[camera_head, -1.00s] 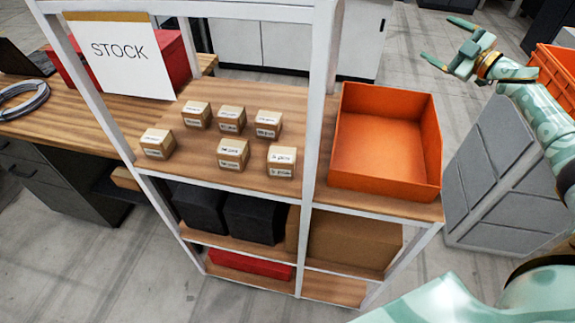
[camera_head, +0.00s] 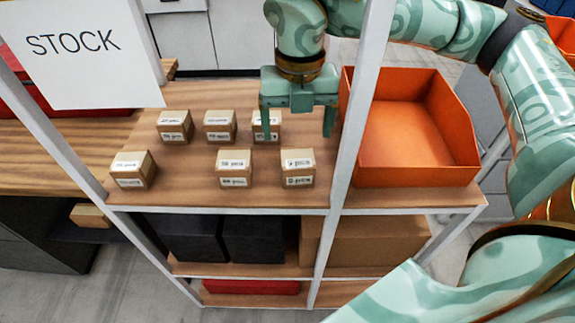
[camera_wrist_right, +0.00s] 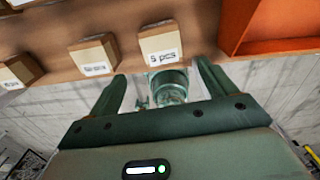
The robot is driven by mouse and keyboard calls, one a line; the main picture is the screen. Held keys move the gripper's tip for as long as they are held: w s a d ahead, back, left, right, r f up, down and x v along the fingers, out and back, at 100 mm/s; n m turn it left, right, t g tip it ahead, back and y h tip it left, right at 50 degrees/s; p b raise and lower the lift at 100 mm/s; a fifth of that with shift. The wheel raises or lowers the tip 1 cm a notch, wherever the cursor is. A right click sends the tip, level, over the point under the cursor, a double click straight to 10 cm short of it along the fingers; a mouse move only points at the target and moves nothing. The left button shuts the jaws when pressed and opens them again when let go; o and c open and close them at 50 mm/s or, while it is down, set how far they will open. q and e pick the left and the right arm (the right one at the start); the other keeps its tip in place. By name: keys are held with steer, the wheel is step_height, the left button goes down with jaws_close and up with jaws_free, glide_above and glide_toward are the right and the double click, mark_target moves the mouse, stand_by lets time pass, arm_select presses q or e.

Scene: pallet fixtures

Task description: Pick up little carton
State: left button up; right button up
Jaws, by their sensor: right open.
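Several little cartons stand in two rows on the shelf's upper board. The front row has a left carton (camera_head: 133,170), a middle carton (camera_head: 234,168) and a right carton (camera_head: 298,168). The back row has a left carton (camera_head: 174,127), a middle carton (camera_head: 219,126) and a right carton (camera_head: 272,133), partly hidden by a finger. My right gripper (camera_head: 297,132) is open and empty, pointing down behind the front right carton. In the right wrist view, a carton marked "5 pcs" (camera_wrist_right: 162,46) appears ahead of its open fingers (camera_wrist_right: 157,77). My left gripper is not in view.
A white shelf post (camera_head: 355,125) stands just right of my right gripper. Beyond it is an empty orange bin (camera_head: 415,178). A STOCK sign (camera_head: 80,50) hangs at the left. Dark boxes (camera_head: 225,238) sit on the board below.

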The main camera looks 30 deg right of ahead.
mark_target(298, 157)
step_height(298, 157, down, 5)
steer(key=shift+w+f+b, duration=0.1)
steer(key=shift+w+b, duration=0.05)
steer(key=shift+b, duration=0.15)
steer(key=shift+f, duration=0.6)
steer(key=f, duration=0.3)
steer(key=f+b, duration=0.1)
steer(key=shift+w+d+f, duration=0.1)
steer(key=shift+d+f, duration=0.25)
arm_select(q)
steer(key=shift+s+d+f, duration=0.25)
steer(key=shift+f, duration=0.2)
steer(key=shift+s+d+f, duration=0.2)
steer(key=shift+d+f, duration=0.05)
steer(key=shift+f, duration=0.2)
arm_select(e)
steer(key=c, duration=1.2)
steer(key=shift+o, duration=0.2)
